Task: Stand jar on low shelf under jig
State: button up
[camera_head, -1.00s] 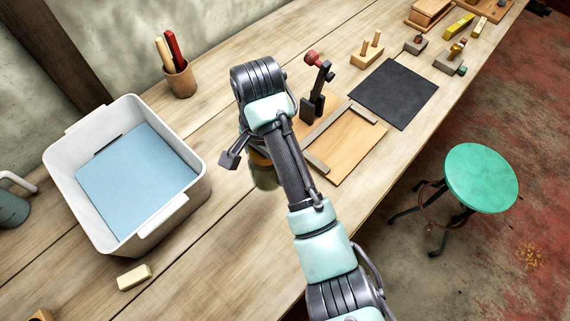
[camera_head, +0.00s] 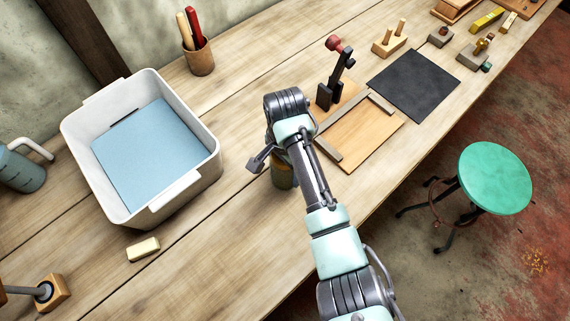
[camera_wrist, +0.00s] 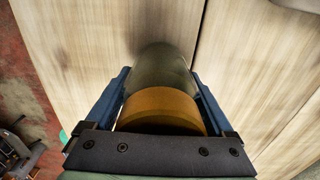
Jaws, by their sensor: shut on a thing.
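A jar (camera_head: 283,177) with a dark greenish body and an orange-yellow lid (camera_wrist: 162,108) is held between the jaws of my gripper (camera_wrist: 161,85). In the wrist view its body (camera_wrist: 165,68) points away from the camera. In the head view my arm covers most of the jar and the jaws. The jar is over the workbench, left of the jig; I cannot tell whether it touches the top. The jig is a wooden board (camera_head: 365,138) with grey strips and a red-knobbed clamp (camera_head: 335,75). No low shelf can be made out.
A white tub (camera_head: 190,192) with a blue sheet stands left on the workbench (camera_head: 235,240). A pale block (camera_head: 143,249) lies in front of it. A pen cup (camera_head: 200,60) stands behind. A dark mat (camera_head: 413,84) lies beyond the jig. A green stool (camera_head: 495,178) stands right.

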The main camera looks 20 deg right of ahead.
jog(key=shift+f, duration=0.1)
jog(key=o, duration=1.6)
notch_tip(320, 180, up, 11)
jog(key=shift+r+p, duration=0.15)
jog(key=shift+p, duration=0.25)
jog(key=shift+r+p, duration=0.5)
